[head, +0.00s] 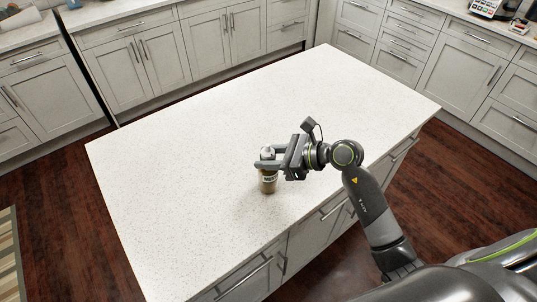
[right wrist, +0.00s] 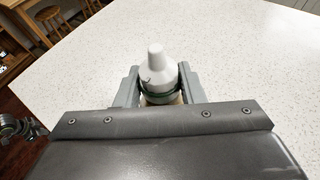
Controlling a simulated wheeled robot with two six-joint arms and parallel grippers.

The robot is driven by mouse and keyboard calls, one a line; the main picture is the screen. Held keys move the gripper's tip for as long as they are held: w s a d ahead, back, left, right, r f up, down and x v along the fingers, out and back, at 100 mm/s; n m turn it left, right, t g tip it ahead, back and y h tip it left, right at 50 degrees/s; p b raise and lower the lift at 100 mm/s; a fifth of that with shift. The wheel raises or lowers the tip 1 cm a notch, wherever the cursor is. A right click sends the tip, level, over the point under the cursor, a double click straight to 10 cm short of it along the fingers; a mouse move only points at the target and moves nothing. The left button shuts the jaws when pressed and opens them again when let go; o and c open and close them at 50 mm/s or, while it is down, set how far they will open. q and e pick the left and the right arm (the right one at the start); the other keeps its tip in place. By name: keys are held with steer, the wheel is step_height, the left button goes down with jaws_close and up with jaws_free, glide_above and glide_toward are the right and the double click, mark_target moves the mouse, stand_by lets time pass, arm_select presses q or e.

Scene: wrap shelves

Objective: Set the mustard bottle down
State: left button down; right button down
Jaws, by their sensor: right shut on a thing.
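The mustard bottle (head: 268,182) is upright at the front part of the white island counter (head: 200,130), with a dark shadow close to its base. I cannot tell for sure whether its base touches the counter. My right gripper (head: 267,163) is shut on the bottle's upper part, coming from the right. In the right wrist view the bottle's white cap (right wrist: 155,68) stands between the two grey fingers (right wrist: 157,88), and its lower body is hidden behind the gripper.
The counter around the bottle is bare and wide open to the left and back. Its front edge (head: 240,273) is close to the bottle. Grey cabinets (head: 150,60) line the walls. In the right wrist view, wooden stools (right wrist: 50,22) stand on the floor past the counter.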

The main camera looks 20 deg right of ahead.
steer(key=shift+f, duration=0.1)
steer(key=c, duration=0.9)
jaws_free()
steer(key=shift+c, duration=0.2)
steer(key=shift+r, duration=0.2)
steer(key=shift+s+d, duration=0.15)
steer(key=shift+d, duration=0.15)
steer(key=b+v, duration=0.3)
steer(key=v, duration=0.8)
steer(key=shift+s, duration=0.15)
steer(key=shift+d+r, duration=0.15)
